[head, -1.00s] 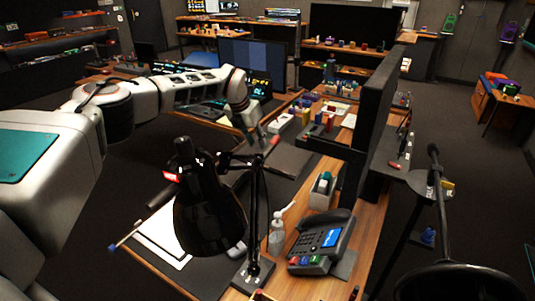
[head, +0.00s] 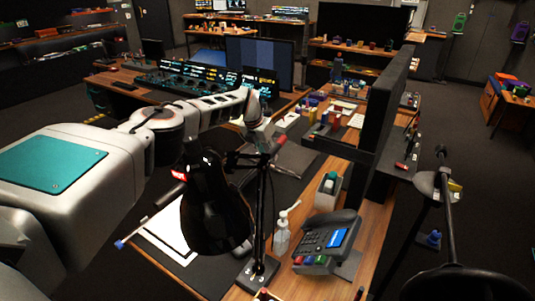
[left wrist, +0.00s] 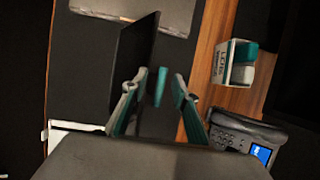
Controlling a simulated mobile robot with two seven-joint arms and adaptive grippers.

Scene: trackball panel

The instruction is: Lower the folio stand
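My left gripper (head: 268,139) reaches over the desk beyond the black lamp in the head view. In the left wrist view its two fingers (left wrist: 156,104) are apart, so it is open. A small teal piece (left wrist: 160,87) shows between the fingers; I cannot tell whether they touch it. A dark panel (left wrist: 134,57), probably the folio stand, is seen at a slant just beyond the left finger. In the head view a dark slab (head: 297,158) lies beside the gripper, partly hidden by it; I cannot tell whether it is the same thing. My right gripper is not in view.
A black desk lamp (head: 212,210) stands in front of the gripper. A pump bottle (head: 282,232), a desk phone (head: 327,240) and a small holder (head: 328,188) stand to its right. A monitor (head: 388,100) rises at the right. White paper (head: 170,238) lies at the left.

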